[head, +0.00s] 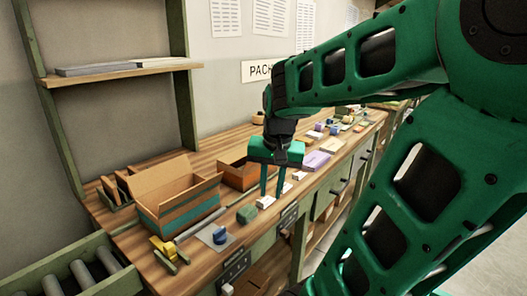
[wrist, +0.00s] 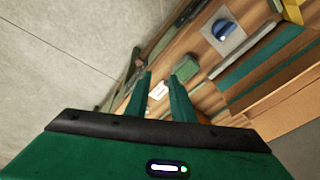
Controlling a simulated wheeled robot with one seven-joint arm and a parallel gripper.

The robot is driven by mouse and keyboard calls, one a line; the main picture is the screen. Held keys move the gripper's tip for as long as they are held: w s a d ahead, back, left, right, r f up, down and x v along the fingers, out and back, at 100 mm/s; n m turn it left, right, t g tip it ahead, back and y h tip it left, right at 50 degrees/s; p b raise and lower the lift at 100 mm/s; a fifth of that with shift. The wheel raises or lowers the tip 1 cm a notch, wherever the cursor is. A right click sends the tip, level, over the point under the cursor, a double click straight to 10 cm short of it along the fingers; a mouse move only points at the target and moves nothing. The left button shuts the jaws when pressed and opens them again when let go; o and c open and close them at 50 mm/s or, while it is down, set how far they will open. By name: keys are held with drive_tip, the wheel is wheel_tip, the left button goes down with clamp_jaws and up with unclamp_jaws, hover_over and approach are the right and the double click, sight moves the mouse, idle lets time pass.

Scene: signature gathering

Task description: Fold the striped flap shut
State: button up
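An open cardboard box (head: 172,186) with a teal stripe (head: 190,212) along its front side stands on the wooden bench, left of centre in the head view. Its top is open and its upper flaps stand up or splay outward. I cannot tell whether the stripe lies on a hanging flap or on the wall. The striped side also shows at the right of the wrist view (wrist: 262,62). My gripper (head: 272,190) points down to the right of the box, above the bench's front edge. Its two green fingers (wrist: 164,76) are apart with nothing between them.
A second open box (head: 240,172) stands behind my gripper. A green block (head: 247,214), a blue item on a grey pad (head: 216,237) and a yellow tool (head: 163,250) lie along the front edge. A roller conveyor (head: 82,272) is at the lower left.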

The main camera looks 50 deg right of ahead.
drive_tip(key=w+d+r+m+t+h, duration=0.3)
drive_tip(key=w+d+r+m, duration=0.5)
drive_tip(key=w+d, duration=0.5)
drive_tip(key=shift+n, duration=0.4)
drive_tip(key=x, duration=0.9)
drive_tip(key=shift+w+d+f, duration=0.1)
drive_tip(key=shift+d+f, duration=0.1)
drive_tip(key=shift+d, duration=0.3)
clamp_jaws()
drive_tip(key=shift+d, duration=0.1)
